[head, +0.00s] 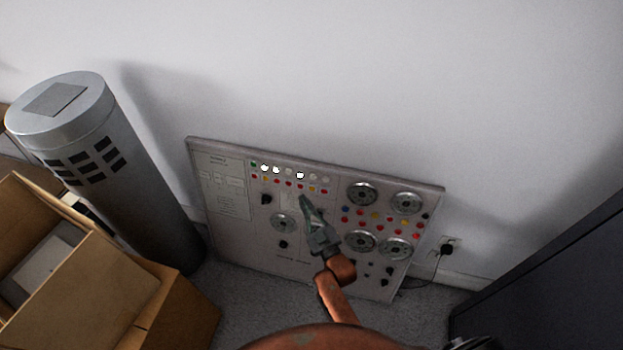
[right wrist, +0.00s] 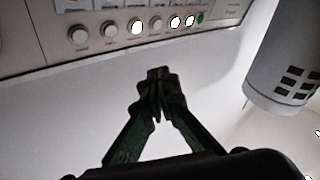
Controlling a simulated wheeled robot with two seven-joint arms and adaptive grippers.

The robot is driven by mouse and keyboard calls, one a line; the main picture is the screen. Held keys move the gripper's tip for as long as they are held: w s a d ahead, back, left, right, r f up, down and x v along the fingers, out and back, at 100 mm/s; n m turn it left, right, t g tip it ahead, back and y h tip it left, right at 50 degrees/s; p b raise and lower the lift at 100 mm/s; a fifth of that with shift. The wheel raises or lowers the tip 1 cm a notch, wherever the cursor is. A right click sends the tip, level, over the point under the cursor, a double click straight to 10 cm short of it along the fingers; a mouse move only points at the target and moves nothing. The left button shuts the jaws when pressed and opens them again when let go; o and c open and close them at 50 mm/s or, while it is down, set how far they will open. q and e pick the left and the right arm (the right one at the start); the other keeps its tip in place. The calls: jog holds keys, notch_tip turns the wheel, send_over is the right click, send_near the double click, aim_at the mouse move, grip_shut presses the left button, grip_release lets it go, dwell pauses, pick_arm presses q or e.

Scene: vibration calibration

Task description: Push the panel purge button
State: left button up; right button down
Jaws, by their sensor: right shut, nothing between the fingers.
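The grey control panel (head: 225,235) leans against the wall in the head view, with rows of small buttons, several dials and dark knobs. Its top row of white and lit round buttons (head: 300,175) also shows in the right wrist view (right wrist: 137,27), with a green one (right wrist: 200,18) at the end. I cannot read which button is the purge button. My right gripper (head: 305,200) is shut and empty, in front of the panel just below the button rows. In the right wrist view its fingertips (right wrist: 160,78) are together, apart from the buttons. My left gripper is not in view.
A grey cylinder (head: 140,190) with dark vents stands left of the panel. Open cardboard boxes (head: 110,295) are at the lower left. A dark cabinet (head: 560,270) is at the right. A black plug (head: 446,249) sits in the wall outlet beside the panel.

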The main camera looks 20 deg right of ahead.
aim_at(313, 178)
pick_arm(q)
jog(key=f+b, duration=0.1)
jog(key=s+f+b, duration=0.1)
jog(key=b, duration=0.1)
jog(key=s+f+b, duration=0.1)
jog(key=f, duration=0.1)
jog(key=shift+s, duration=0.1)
pick_arm(e)
jog(key=w+d+f, duration=0.1)
jog(key=w+d, duration=0.3)
jog(key=w, duration=0.3)
jog(key=shift+d+f, duration=0.4)
jog(key=shift+w+d, duration=0.1)
jog(key=shift+w, duration=0.05)
dwell(0.8)
jog(key=shift+w+d+f, duration=0.1)
jog(key=shift+w+d, duration=0.05)
jog(key=shift+w, duration=0.05)
